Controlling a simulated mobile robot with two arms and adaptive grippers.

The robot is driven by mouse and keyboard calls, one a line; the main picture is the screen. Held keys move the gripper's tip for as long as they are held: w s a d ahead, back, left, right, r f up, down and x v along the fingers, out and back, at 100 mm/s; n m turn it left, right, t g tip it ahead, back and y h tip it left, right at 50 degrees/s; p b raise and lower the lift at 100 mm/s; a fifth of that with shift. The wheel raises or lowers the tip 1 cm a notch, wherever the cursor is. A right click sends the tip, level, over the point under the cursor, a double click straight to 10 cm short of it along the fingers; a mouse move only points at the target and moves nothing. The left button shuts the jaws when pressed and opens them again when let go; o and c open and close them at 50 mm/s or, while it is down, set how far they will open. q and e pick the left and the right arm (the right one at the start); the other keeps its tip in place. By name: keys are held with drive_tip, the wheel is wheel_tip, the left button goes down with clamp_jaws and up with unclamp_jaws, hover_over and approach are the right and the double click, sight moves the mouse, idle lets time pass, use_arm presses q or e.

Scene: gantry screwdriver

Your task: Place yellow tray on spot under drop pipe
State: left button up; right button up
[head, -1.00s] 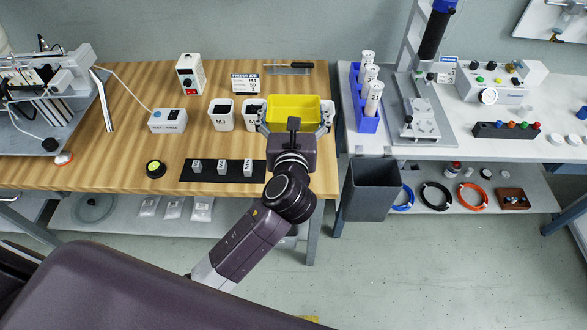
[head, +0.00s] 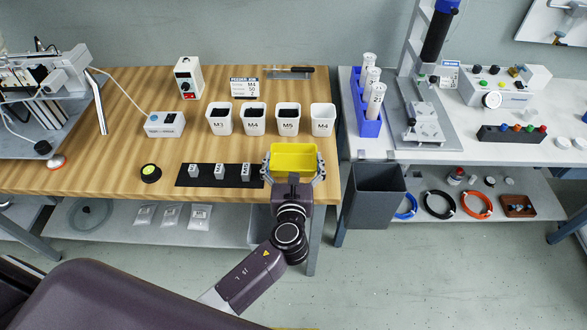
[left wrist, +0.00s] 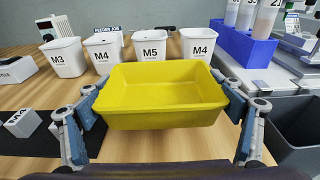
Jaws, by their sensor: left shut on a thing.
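The yellow tray (head: 293,158) is an empty, open rectangular tub near the front right of the wooden table. My left gripper (head: 294,168) is shut on it, with a finger against each short side. In the left wrist view the tray (left wrist: 162,95) sits level between the blue-grey fingers, in front of the white bins. It seems to be just above the table, but the gap is hard to judge. A bent metal pipe (head: 100,98), likely the drop pipe, hangs at the left of the table. No marked spot is clear below it. My right gripper is not in view.
Several white bins (head: 254,119) stand behind the tray. A dark waste bin (head: 374,195) hangs to the right.

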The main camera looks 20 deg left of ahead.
sight(294, 166)
use_arm(q)
drive_tip(key=shift+f, duration=1.7)
drive_tip(key=shift+f, duration=0.1)
drive_tip(key=shift+f, duration=0.15)
drive_tip(key=o, duration=1.1)
